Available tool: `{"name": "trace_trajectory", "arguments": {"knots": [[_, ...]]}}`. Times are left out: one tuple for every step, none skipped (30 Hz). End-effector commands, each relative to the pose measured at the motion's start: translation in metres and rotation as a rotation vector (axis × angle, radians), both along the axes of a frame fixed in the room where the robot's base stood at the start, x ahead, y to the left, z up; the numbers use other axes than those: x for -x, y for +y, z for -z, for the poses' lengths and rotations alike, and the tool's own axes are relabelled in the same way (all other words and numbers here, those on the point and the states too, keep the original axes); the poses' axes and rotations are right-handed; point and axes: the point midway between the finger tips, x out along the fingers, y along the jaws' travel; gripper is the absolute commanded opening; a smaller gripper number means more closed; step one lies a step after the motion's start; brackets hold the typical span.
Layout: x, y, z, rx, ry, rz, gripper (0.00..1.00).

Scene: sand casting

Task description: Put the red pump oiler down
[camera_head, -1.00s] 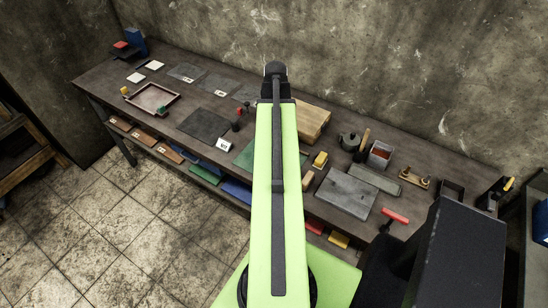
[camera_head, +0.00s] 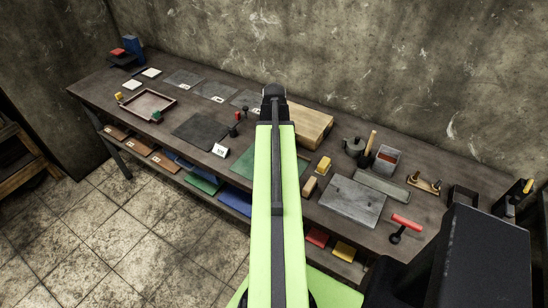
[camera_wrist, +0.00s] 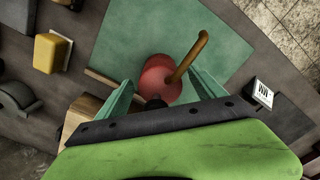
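The red pump oiler (camera_wrist: 158,80) is between the two fingers of my gripper (camera_wrist: 161,76) in the wrist view. Its round red body lies close to both fingertips, and its brown bent spout (camera_wrist: 190,55) points up and right in the picture. A dark part of it shows near the palm. My gripper appears shut on the body. Behind it is a green mat (camera_wrist: 115,35); whether the oiler touches the mat cannot be told. In the head view my arm hides the oiler and much of the green mat (camera_head: 242,166).
A yellow block (camera_wrist: 48,54) and a wooden block (camera_wrist: 80,115) lie left of the gripper in the wrist view. A small label stand (camera_head: 219,150), a wooden box (camera_head: 312,124), a grey oil can (camera_head: 353,146) and a grey plate (camera_head: 352,202) are on the bench.

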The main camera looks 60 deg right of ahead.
Motion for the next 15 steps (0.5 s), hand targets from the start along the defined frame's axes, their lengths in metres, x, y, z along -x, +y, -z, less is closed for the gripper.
{"name": "trace_trajectory", "arguments": {"knots": [[0.0000,0.0000,-0.0006,0.000,0.000,0.000,0.74],[0.0000,0.0000,-0.0006,0.000,0.000,0.000,0.70],[0.0000,0.0000,-0.0006,0.000,0.000,0.000,0.64],[0.0000,0.0000,-0.0006,0.000,0.000,0.000,0.61],[0.0000,0.0000,-0.0006,0.000,0.000,0.000,0.57],[0.0000,0.0000,-0.0006,0.000,0.000,0.000,0.51],[0.0000,0.0000,-0.0006,0.000,0.000,0.000,0.47],[0.0001,-0.0001,-0.0006,0.000,0.000,0.000,0.43],[0.0001,-0.0001,-0.0006,0.000,0.000,0.000,0.38],[0.0001,-0.0001,-0.0006,0.000,0.000,0.000,0.34],[0.0001,-0.0001,-0.0006,0.000,0.000,0.000,0.30],[0.0001,-0.0001,-0.0006,0.000,0.000,0.000,0.25],[0.0001,-0.0001,-0.0006,0.000,0.000,0.000,0.21],[0.0001,-0.0001,-0.0006,0.000,0.000,0.000,0.17],[0.0001,-0.0001,-0.0005,0.000,0.000,0.000,0.12]]}}
